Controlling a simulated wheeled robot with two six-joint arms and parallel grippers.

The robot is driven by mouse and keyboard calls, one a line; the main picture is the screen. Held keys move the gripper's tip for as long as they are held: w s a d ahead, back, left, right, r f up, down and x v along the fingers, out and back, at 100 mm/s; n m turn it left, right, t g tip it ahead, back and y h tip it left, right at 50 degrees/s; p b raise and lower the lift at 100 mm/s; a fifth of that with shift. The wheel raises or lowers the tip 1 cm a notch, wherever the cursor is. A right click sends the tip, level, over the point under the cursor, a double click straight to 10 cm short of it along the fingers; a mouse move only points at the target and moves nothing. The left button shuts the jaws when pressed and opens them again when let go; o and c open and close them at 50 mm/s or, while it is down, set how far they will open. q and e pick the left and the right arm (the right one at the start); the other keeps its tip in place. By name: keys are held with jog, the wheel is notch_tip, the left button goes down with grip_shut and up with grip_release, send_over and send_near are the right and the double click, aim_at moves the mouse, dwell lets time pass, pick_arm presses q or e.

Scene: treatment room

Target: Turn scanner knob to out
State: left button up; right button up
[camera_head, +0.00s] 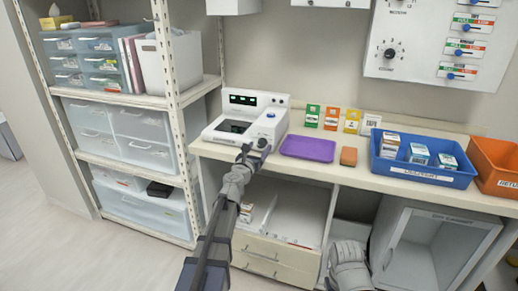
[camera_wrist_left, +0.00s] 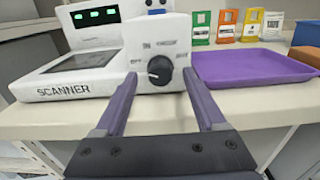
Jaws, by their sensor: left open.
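The white scanner (camera_head: 246,118) stands on the counter, with green displays on its raised back and a blue button on top. In the left wrist view its front face carries a black round knob (camera_wrist_left: 160,70) with a white pointer that points left. Small labels sit around the knob, too blurred to read. My left gripper (camera_head: 254,150) is at the scanner's front right corner. In the left wrist view its open fingers (camera_wrist_left: 159,82) reach toward the scanner on either side of the knob, with gaps to it.
A purple tray (camera_head: 308,148) lies right of the scanner, with a sponge (camera_head: 349,156) beside it. Several coloured packets stand behind. A blue bin (camera_head: 425,176) and an orange bin (camera_head: 497,160) are farther right. Shelves (camera_head: 150,101) stand at left. The counter edge runs below the scanner.

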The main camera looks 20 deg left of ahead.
pick_arm(q)
jog(key=shift+w, duration=0.3)
jog(key=shift+c, duration=0.4)
grip_shut()
